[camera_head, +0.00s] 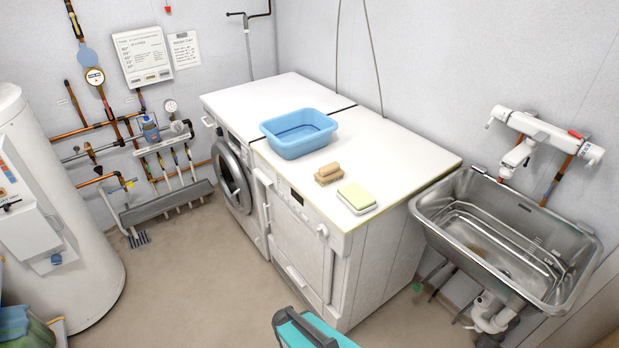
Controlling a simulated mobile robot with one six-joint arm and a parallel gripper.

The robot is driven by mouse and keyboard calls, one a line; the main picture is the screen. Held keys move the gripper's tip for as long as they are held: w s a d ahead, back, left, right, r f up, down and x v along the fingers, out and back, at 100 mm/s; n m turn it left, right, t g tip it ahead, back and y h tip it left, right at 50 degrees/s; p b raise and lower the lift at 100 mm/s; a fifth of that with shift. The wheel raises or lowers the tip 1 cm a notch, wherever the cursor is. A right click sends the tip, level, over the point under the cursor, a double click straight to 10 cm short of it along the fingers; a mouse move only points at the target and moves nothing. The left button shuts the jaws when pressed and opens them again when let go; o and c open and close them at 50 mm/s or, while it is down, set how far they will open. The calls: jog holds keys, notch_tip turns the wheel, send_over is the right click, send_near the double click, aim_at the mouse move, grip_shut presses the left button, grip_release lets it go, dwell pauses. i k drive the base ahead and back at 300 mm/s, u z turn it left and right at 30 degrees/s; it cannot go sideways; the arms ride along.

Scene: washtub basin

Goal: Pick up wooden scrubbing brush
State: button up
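The wooden scrubbing brush (328,174) lies on the white top (395,162) of the right-hand machine, near its front edge. It has a light wooden back and handle over a darker bristle side. It sits between the blue basin (299,133) and a yellow-green sponge (356,196) on a pale dish, apart from both. Nothing covers it. My gripper is not in view.
A washing machine (232,175) stands left of the right-hand machine. A steel sink (505,238) with a wall tap stands to the right. A white tank (62,220) is at left. A teal item (312,328) is at bottom centre. The floor between is clear.

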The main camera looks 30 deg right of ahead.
aim_at(328, 173)
jog(key=z, duration=0.6)
jog(key=k, duration=0.15)
jog(key=u, duration=2.5)
jog(key=k, duration=1.3)
jog(key=z, duration=0.55)
jog(key=i, duration=1.6)
